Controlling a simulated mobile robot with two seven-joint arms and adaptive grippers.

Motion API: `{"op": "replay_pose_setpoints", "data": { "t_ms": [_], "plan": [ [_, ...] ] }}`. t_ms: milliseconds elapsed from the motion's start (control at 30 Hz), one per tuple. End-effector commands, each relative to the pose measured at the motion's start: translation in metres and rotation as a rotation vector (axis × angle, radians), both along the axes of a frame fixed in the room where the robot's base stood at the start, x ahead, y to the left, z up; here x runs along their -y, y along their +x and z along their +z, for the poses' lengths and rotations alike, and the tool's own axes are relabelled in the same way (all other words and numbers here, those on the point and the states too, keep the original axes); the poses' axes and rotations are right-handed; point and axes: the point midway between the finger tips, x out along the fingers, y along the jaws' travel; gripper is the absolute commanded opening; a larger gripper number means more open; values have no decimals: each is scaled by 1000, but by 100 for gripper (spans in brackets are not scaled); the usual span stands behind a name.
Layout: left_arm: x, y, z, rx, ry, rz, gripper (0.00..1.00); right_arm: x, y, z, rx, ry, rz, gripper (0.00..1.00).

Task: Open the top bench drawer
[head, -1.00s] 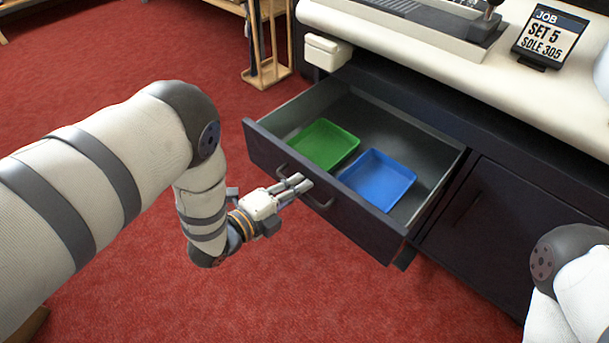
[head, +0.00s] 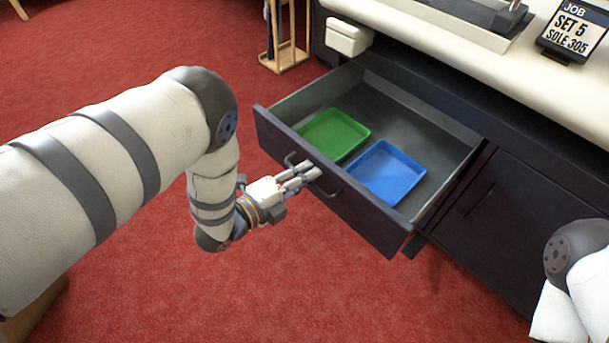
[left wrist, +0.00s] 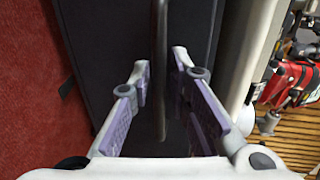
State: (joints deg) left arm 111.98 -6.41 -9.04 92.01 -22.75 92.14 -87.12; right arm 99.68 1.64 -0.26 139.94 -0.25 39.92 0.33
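The top bench drawer (head: 372,213) stands well open in the head view, its dark front pulled out over the red floor. Its bar handle (head: 330,192) is on the front face and also shows as an upright dark bar in the left wrist view (left wrist: 160,60). My left gripper (head: 308,174) is at the handle. In the left wrist view its two fingers (left wrist: 163,98) are apart, one on each side of the bar, with gaps visible. My right gripper is out of view; only part of my right arm shows at lower right.
A green tray (head: 335,135) and a blue tray (head: 386,172) lie inside the drawer. A closed cabinet door (head: 498,215) is right of it. The pale benchtop (head: 440,55) carries a job sign (head: 572,32). A wooden stand (head: 290,50) is behind. Red floor in front is clear.

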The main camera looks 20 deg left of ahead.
Motion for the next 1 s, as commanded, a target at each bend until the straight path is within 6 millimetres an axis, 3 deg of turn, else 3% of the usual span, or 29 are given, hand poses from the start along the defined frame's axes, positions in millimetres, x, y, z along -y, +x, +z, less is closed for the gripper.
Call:
{"op": "replay_pose_setpoints", "data": {
  "t_ms": [167,400,600,1000],
  "plan": [
    [-5,-9,1,-4,1,0,17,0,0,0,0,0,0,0],
    [-36,-63,13,-6,3,1,17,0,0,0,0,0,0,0],
    [-55,-95,22,-3,1,2,17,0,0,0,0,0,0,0],
    [-58,-102,24,0,0,0,17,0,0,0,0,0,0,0]
  ]
}}
